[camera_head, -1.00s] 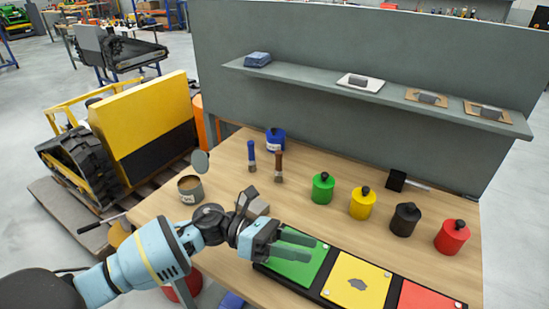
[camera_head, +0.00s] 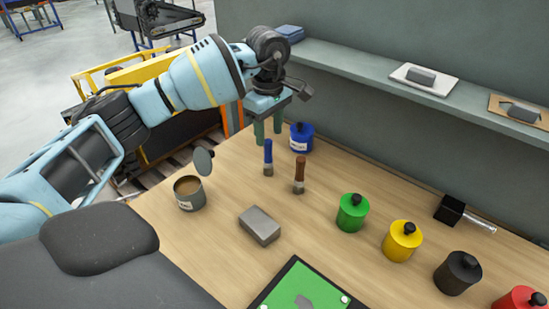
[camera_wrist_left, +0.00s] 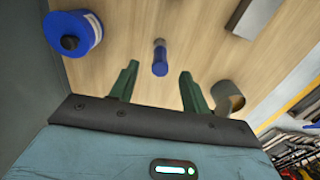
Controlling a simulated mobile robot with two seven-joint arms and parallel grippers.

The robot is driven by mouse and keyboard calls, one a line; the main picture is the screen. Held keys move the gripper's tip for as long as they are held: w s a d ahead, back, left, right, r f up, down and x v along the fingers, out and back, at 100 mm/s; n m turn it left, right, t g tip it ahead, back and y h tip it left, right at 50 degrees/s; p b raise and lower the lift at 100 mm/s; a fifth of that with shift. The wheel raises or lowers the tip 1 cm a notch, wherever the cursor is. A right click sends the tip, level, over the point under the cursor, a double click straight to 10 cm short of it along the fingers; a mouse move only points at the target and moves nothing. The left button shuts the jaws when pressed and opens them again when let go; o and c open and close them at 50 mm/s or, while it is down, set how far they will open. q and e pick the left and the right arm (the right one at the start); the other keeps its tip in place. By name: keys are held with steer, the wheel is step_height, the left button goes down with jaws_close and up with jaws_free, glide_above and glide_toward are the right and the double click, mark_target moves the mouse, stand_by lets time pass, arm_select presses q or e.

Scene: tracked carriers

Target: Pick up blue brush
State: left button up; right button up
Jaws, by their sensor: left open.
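The blue brush (camera_head: 268,158) stands upright on the wooden table, beside a brown-handled brush (camera_head: 299,175). My left gripper (camera_head: 267,133) points down above and just behind the blue brush in the head view, its two green fingers apart and empty. In the left wrist view the blue brush (camera_wrist_left: 160,58) lies ahead of the fingertips, between their lines and not touching them. The left gripper's open fingers (camera_wrist_left: 158,72) also show there. My right gripper is not in view.
A blue pot (camera_head: 301,138) stands close right of the gripper. An open tin (camera_head: 188,193) is left of the brushes. A grey block (camera_head: 260,226) and green pot (camera_head: 352,212) are nearer. The wall shelf (camera_head: 370,73) runs behind.

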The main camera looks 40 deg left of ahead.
mark_target(268, 154)
arm_select(q)
steer(key=shift+w+a+f, duration=0.1)
steer(key=shift+a+f, duration=0.05)
steer(key=shift+f, duration=3.9)
jaws_close()
